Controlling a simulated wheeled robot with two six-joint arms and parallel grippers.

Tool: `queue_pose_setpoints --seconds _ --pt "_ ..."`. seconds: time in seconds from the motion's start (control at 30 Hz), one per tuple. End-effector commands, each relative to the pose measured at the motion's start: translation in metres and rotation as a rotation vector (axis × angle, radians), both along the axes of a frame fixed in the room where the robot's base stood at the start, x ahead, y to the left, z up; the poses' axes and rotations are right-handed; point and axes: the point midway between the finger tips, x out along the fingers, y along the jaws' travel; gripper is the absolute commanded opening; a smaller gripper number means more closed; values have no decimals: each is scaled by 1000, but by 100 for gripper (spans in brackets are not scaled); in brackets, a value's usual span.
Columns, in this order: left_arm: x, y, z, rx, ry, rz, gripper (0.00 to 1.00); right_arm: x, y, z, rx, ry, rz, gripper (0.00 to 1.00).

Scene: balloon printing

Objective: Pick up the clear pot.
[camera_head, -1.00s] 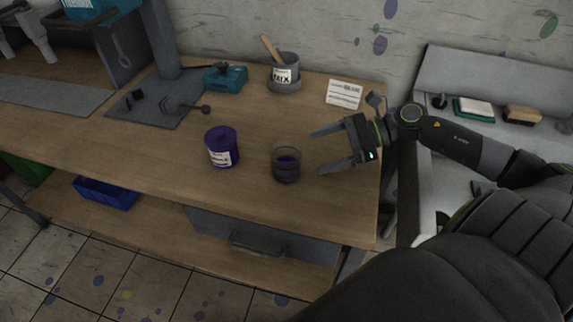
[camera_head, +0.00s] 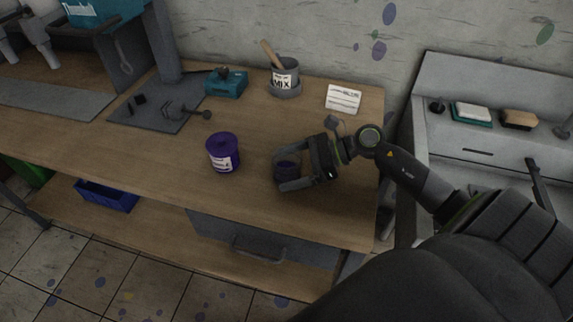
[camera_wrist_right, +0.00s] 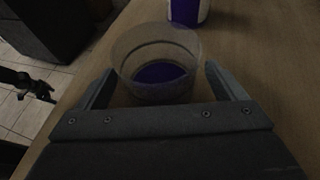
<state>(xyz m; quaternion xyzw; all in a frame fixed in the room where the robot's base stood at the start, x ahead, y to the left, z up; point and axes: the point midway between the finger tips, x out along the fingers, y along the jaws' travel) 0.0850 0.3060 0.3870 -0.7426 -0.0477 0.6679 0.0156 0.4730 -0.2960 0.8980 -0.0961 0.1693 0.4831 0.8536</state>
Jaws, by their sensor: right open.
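The clear pot (camera_head: 287,167) stands upright on the wooden bench, with dark purple contents at its bottom. It also shows in the right wrist view (camera_wrist_right: 158,62). My right gripper (camera_head: 287,170) is open, with its fingers on either side of the pot. In the right wrist view the right gripper (camera_wrist_right: 160,88) shows gaps between the fingers and the pot's wall. In the head view the gripper hides part of the pot.
A purple labelled tub (camera_head: 222,152) stands left of the pot. A grey MIX pot (camera_head: 285,82) with a wooden stick, a white card (camera_head: 343,97) and a teal box (camera_head: 226,82) are at the back. Bench (camera_head: 170,165) in front of the tub is clear.

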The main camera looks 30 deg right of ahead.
Motion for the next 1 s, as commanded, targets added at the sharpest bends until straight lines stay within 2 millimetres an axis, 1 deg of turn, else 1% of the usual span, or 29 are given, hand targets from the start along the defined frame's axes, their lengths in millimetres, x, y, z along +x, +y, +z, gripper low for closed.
queue_pose_setpoints --seconds 0.13,0.4,0.43,0.8,1.0 --pt "0 0 3 0 0 0 85 5 8 -3 1 0 0 90" --pt "0 0 3 0 -1 0 85 5 9 -5 -1 1 0 90" --pt "0 0 3 0 -1 0 85 5 9 -5 -1 1 0 88" --pt "1 0 3 0 -1 0 85 5 9 -5 0 1 0 40" --pt "1 0 3 0 -1 0 85 5 9 -4 -1 1 0 39"
